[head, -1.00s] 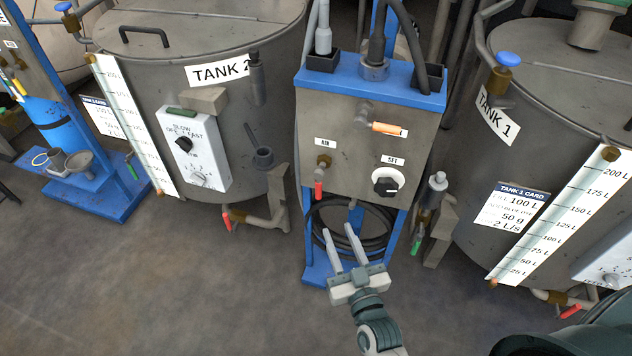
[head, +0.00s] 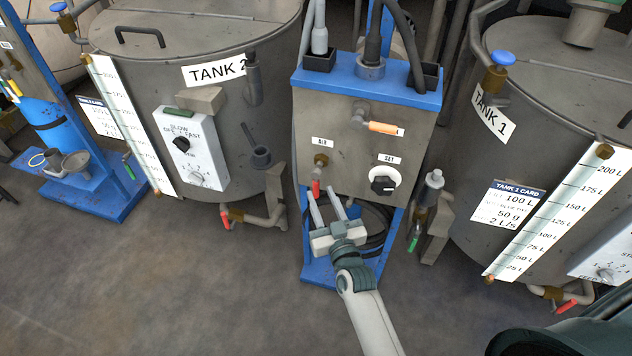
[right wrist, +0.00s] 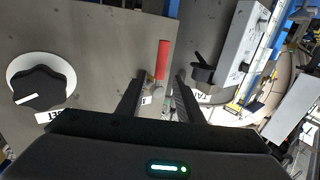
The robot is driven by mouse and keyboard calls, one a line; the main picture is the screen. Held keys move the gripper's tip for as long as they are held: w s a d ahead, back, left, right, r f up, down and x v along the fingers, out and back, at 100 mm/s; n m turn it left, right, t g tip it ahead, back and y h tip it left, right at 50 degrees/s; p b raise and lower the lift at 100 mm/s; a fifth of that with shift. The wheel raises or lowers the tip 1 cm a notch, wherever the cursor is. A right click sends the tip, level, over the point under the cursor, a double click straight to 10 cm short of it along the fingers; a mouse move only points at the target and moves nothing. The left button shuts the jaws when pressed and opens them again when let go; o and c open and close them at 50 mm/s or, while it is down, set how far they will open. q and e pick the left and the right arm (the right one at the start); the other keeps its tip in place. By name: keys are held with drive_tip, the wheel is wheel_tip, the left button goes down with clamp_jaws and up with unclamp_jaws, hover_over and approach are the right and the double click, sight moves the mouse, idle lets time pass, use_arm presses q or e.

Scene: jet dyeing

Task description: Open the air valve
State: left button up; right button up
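The air valve is a brass fitting (head: 320,160) under the AIR label (head: 322,142) on the grey panel of the blue-framed stand. Its red handle (head: 316,188) hangs straight down. In the right wrist view the red handle (right wrist: 162,60) shows just beyond and between my fingertips. My right gripper (head: 325,196) is open and empty, with its fingers pointing up at the handle from just below. It also shows in the right wrist view (right wrist: 158,80). Whether a finger touches the handle I cannot tell. My left gripper is not in view.
A black SET knob (head: 383,185) and an orange-handled valve (head: 384,128) share the panel. Tank 2 (head: 130,85) stands left and Tank 1 (head: 535,100) right. A black hose (head: 377,222) is coiled below the panel. The floor in front is clear.

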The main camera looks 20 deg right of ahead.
sight(317, 185)
drive_tip(key=shift+w, duration=2.9)
drive_tip(key=shift+c, duration=0.6)
clamp_jaws()
